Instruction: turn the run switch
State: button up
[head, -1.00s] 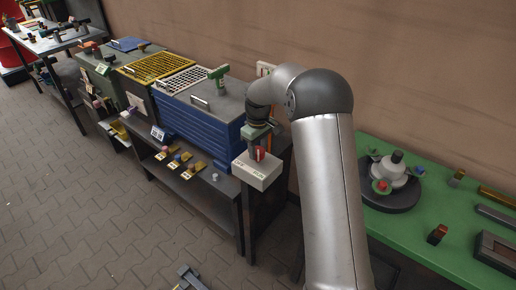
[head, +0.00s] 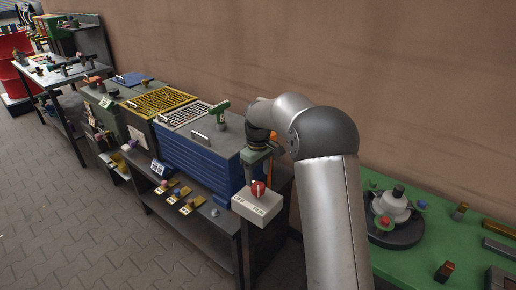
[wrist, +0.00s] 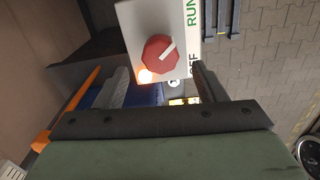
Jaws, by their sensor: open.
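The run switch is a red round knob (head: 258,188) on a pale grey box (head: 252,208) on a post. In the wrist view, the knob (wrist: 160,54) carries a white pointer line slanting up and right, towards the RUN lettering (wrist: 192,12). The OFF lettering (wrist: 194,64) is lower, partly covered by a finger. A small orange lamp (wrist: 145,76) glows beside the knob. My gripper (head: 257,172) is above the box, and in the wrist view its fingers (wrist: 160,78) are open and empty, apart from the knob.
A blue drawer cabinet (head: 195,160) and a dark bench (head: 190,222) stand left of the box. A green table (head: 420,250) with a round grey fixture (head: 393,208) is at the right. The wall is close behind. The paved floor in front is clear.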

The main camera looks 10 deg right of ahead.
aim_at(258, 186)
notch_tip(258, 186, up, 13)
jog(key=shift+f, duration=0.15)
jog(key=s+f+m, duration=0.2)
jog(key=s+f, duration=0.1)
jog(key=s, duration=0.9)
jog(key=s+f+m, duration=0.2)
jog(key=s+f, duration=0.1)
jog(key=s, duration=1)
jog(key=s+f+m, duration=0.3)
jog(key=s, duration=0.9)
jog(key=shift+s+a+f, duration=0.2)
jog(key=shift+a+f, duration=0.1)
